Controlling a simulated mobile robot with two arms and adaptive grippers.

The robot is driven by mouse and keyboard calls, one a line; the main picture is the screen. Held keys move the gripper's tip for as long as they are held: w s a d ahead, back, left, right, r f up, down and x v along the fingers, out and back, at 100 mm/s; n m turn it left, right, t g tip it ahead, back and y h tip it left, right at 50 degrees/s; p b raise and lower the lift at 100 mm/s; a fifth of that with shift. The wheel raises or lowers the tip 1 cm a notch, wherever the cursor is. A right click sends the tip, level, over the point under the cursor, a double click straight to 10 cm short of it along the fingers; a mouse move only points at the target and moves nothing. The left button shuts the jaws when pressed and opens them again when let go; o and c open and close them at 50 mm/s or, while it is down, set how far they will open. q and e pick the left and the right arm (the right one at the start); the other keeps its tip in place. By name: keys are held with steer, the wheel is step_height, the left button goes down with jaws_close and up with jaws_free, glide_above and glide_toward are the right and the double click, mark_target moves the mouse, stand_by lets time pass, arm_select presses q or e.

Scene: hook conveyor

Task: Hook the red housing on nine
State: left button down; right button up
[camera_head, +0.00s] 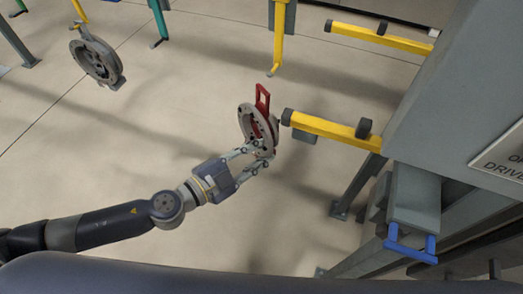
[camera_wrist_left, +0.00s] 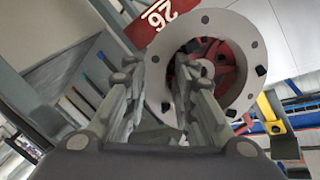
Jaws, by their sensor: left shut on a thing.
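The red housing (camera_head: 246,122) is a grey flanged ring with a red centre, and a red tag stands up from it. In the left wrist view the housing (camera_wrist_left: 248,78) shows its bolt holes, and the tag (camera_wrist_left: 160,18) reads 26. My left gripper (camera_head: 257,150) is shut on the housing's lower rim and holds it in the air. A yellow hook (camera_head: 278,45) hangs just above and beyond the tag, apart from it in the picture. No number nine is readable on any hook. My right gripper is not in view.
Yellow bars with dark ends (camera_head: 330,130) (camera_head: 380,38) stick out from a grey machine (camera_head: 455,95) at right; the nearer one ends close beside the housing. Another grey housing (camera_head: 97,62) hangs from a yellow hook at upper left. A teal hook (camera_head: 159,22) hangs empty. Open floor lies left.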

mark_target(260, 137)
arm_select(q)
steer(key=shift+w+a+r+n+t+p, duration=0.15)
steer(key=shift+a+r+n+t+p, duration=0.2)
steer(key=shift+a+r+t, duration=0.2)
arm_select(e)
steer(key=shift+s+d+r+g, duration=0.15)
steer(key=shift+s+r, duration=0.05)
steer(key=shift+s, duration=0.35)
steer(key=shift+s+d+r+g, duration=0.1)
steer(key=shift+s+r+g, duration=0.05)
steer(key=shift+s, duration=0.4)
arm_select(q)
steer(key=shift+w+d, duration=0.1)
steer(key=shift+w+d+f+p, duration=0.1)
steer(key=shift+w+d+p, duration=0.1)
steer(key=shift+w, duration=0.45)
steer(key=shift+w+d+p, duration=0.25)
steer(key=shift+w, duration=0.4)
steer(key=shift+w+d+f+p, duration=0.1)
steer(key=shift+w+d+p, duration=0.1)
steer(key=shift+w, duration=0.45)
steer(key=w+d+f+b, duration=0.1)
steer(key=w+d, duration=0.1)
steer(key=w, duration=0.5)
steer(key=shift+d+f, duration=0.15)
steer(key=shift+f, duration=0.2)
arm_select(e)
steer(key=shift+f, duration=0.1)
